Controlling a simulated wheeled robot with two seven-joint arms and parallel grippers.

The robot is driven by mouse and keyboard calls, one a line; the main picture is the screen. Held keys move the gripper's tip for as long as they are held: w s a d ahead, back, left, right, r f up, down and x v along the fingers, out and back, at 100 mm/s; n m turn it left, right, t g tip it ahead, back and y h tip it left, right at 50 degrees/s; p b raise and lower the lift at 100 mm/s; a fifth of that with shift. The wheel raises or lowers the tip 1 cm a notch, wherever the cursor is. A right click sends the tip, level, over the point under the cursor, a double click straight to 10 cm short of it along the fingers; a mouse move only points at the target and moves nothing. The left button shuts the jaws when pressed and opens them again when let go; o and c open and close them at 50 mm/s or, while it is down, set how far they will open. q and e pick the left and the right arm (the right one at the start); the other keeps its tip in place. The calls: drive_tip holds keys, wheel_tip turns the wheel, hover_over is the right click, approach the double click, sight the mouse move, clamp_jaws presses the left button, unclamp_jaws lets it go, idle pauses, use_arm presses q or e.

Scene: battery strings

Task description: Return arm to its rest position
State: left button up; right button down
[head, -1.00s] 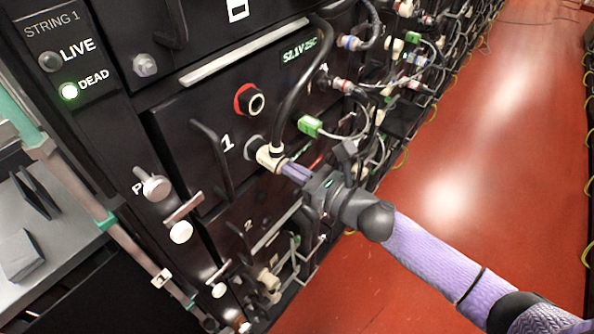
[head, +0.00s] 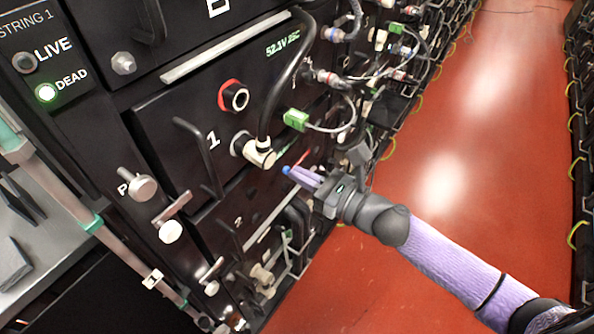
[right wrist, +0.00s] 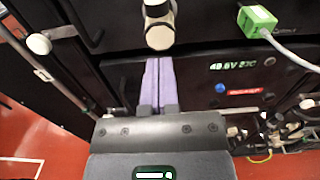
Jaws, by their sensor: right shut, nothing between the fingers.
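My right gripper (head: 301,177) is shut and empty, with its purple fingers together. In the head view it hangs in front of the battery rack, a little below and right of the cream cable connector (head: 259,152) on module 1. The right wrist view shows the same closed fingers (right wrist: 158,85) just below that connector (right wrist: 160,30), with a gap between them. The connector sits at the end of a thick black cable (head: 277,95). My right arm (head: 455,261) reaches in from the lower right. My left gripper is not in view.
The rack face has handles (head: 199,155), a red-ringed socket (head: 235,97), a green plug (head: 296,119) and knobs (head: 143,188) sticking out. The DEAD light (head: 45,93) glows green. A grey bench (head: 45,247) stands at left. The red aisle floor (head: 440,150) is open at right.

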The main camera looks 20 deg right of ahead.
drive_tip(key=s+d+f+m+g+h, duration=0.15)
drive_tip(key=d+f+m+h, duration=0.25)
drive_tip(key=f+m, duration=0.55)
drive_tip(key=s+d+f+m+g+h, duration=0.1)
drive_tip(key=s+d+f+m+h, duration=0.25)
drive_tip(key=f+m, duration=0.65)
drive_tip(key=s+d+f+m+g+h+b, duration=0.1)
drive_tip(key=s+d+f+m+g+h, duration=0.2)
drive_tip(key=s+f+m, duration=0.9)
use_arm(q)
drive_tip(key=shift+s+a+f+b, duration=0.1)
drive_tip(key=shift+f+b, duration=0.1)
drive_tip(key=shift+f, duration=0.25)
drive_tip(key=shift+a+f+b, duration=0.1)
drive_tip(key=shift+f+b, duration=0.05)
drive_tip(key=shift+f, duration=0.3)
use_arm(e)
drive_tip(key=s+a+f+m+g, duration=0.2)
drive_tip(key=s+f+m+g, duration=0.2)
drive_tip(key=s, duration=0.6)
drive_tip(key=s+a+f+m+g, duration=0.3)
drive_tip(key=s+f+m+g, duration=0.1)
drive_tip(key=s, duration=0.6)
drive_tip(key=shift+f+m+h, duration=0.3)
drive_tip(key=shift+m+h, duration=0.05)
drive_tip(key=shift+m, duration=0.4)
drive_tip(key=shift+w, duration=0.15)
